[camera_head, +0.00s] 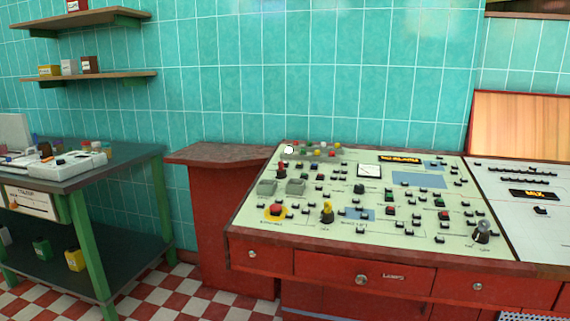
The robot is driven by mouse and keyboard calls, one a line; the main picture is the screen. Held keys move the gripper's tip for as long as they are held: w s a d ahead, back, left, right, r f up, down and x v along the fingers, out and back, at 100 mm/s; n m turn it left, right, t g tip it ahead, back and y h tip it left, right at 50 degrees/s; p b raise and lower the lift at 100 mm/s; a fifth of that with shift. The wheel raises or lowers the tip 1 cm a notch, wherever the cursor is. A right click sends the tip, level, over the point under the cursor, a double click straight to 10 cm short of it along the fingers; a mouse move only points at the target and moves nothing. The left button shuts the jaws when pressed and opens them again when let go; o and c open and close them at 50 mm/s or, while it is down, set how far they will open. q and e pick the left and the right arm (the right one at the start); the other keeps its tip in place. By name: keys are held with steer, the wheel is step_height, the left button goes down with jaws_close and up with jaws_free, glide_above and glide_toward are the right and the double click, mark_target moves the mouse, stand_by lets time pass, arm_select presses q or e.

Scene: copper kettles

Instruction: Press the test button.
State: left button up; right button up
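A pale green control panel (300,229) lies on a sloped red desk at the middle right. It carries many small black buttons and a few red ones, such as a red button (390,211) near its middle. A red mushroom button on a yellow base (275,210) sits at its front left corner. The labels are too small to read, so I cannot tell which button is the test button. A yellow knob (327,212) and a grey-black knob (482,231) stand along the front. Neither of my grippers is in view.
A red drawer front (310,266) runs below the panel. A second white panel (520,215) adjoins on the right. A low red cabinet (225,215) stands left of the desk. A green table (130,167) with equipment is at far left. Checkered floor (180,297) lies between.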

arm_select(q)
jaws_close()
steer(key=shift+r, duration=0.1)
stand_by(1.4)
